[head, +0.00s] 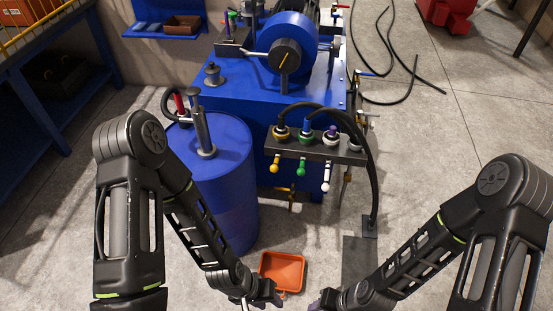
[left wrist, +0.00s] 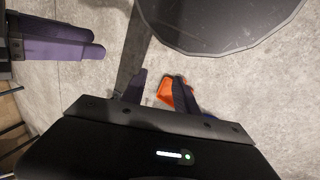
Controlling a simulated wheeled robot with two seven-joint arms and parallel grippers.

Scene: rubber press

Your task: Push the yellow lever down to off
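The yellow lever (head: 275,163) hangs below the left end of a dark valve block (head: 315,149) on the front of the blue machine. A green lever (head: 301,168) and a white lever (head: 326,180) hang beside it to the right. My left gripper (head: 272,301) is low at the bottom of the head view, well below the yellow lever and apart from it. In the left wrist view its two dark fingers (left wrist: 161,76) stand apart with nothing between them. My right gripper (head: 318,305) is beside it, partly cut off; its fingers (left wrist: 80,41) lie close together in the left wrist view.
A blue drum (head: 228,190) stands left of the levers. Black hoses arch over the block and run down its right side. An orange tray (head: 282,270) lies on the floor near my left gripper. The floor at right is mostly clear.

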